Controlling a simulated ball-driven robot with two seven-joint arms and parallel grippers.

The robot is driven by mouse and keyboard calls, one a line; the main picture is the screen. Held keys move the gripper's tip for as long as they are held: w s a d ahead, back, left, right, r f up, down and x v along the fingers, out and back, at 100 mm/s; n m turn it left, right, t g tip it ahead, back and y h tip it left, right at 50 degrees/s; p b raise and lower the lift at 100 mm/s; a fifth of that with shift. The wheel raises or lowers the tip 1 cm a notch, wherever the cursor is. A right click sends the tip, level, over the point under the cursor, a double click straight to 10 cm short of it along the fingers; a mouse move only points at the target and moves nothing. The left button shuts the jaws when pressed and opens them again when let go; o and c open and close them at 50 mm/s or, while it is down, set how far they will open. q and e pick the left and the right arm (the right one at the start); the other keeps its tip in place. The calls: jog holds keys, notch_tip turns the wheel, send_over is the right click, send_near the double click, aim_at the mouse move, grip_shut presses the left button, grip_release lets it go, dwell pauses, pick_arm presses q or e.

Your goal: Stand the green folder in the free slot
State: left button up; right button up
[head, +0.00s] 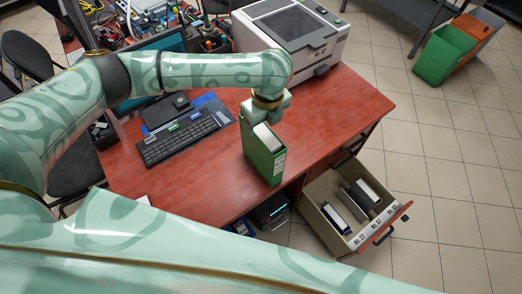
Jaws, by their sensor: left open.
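The green folder (264,158) stands upright on the red-brown desk, near its front edge, with white paper showing at its top. My left gripper (266,112) is open directly above the folder, its fingers down at the folder's top edge. I cannot tell whether the fingers touch it. The pulled-out drawer (323,234) at the lower right holds dark folders (335,218) with pale tops and a grey divider (354,203). Gaps show between them, but I cannot tell which one is the free slot. My right gripper is not in view.
A keyboard (182,137) and monitor stand left of the folder. A large printer (292,38) is behind it. The desk (335,115) is clear to the folder's right. A green bin (443,55) stands on the tiled floor at the far right.

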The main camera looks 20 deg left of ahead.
aim_at(263, 131)
pick_arm(q)
notch_tip(263, 131, down, 3)
jog(key=shift+w+f+b, duration=0.1)
jog(key=shift+f+b, duration=0.1)
jog(key=shift+b, duration=0.15)
jog(key=shift+w+a+f, duration=0.1)
jog(key=shift+f, duration=0.75)
jog(key=f, duration=0.1)
jog(key=f+b, duration=0.2)
jog(key=f, duration=0.1)
jog(key=shift+w+a+f, duration=0.1)
jog(key=shift+w+a, duration=0.2)
jog(key=shift+w, duration=0.05)
jog(key=shift+c, duration=0.3)
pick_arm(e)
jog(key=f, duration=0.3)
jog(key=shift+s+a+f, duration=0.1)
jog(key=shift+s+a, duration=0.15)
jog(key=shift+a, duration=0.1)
pick_arm(q)
grip_shut()
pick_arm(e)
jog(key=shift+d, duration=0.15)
